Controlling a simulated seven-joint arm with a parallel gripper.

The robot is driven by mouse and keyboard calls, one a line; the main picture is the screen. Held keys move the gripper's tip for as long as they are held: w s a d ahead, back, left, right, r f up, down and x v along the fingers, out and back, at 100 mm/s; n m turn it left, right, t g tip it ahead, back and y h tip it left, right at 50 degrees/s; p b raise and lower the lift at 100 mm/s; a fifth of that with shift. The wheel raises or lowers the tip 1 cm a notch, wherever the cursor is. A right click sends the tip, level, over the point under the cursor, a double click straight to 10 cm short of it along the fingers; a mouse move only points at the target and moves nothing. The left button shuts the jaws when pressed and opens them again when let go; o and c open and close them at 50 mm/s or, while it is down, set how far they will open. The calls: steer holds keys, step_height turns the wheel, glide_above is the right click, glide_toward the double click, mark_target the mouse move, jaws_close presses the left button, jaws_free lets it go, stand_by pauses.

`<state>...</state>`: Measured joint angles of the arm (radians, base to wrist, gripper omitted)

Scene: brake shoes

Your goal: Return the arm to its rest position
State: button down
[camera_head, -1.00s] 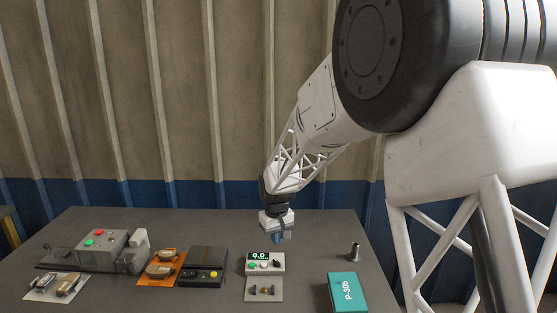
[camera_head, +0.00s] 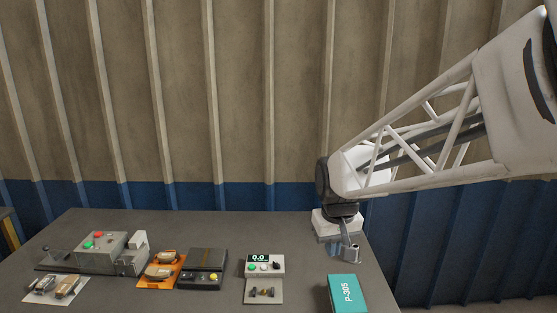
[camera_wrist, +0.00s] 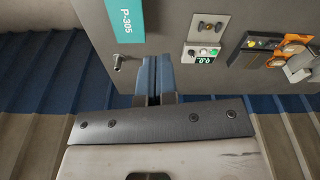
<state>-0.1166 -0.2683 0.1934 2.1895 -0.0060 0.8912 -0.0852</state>
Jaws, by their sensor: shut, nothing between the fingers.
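My gripper (camera_head: 346,242) is at the right back of the table, above its surface, with its fingers pointing down. In the wrist view my gripper (camera_wrist: 154,82) shows two blue-grey fingers close together, with nothing between them. A small metal cylinder (camera_head: 354,254) stands just by the fingertips in the head view; in the wrist view the cylinder (camera_wrist: 118,61) is left of the fingers, apart from them.
The grey table (camera_head: 200,232) holds a teal P-305 box (camera_head: 345,293), a display unit (camera_head: 264,264), a dark box with a yellow button (camera_head: 203,268), an orange tray (camera_head: 152,281), a button machine (camera_head: 98,248) and a white tray (camera_head: 40,294). A ribbed wall stands behind.

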steer(key=s+d+m, duration=0.1)
steer(key=s+d, duration=0.2)
steer(key=s, duration=0.8)
steer(key=s+d+m+t, duration=0.1)
steer(key=s+d, duration=0.2)
steer(key=s, duration=0.8)
steer(key=shift+d+r+m, duration=0.15)
steer(key=shift+r+m, duration=0.1)
steer(key=shift+m, duration=0.05)
steer(key=shift+w, duration=0.1)
stand_by(1.6)
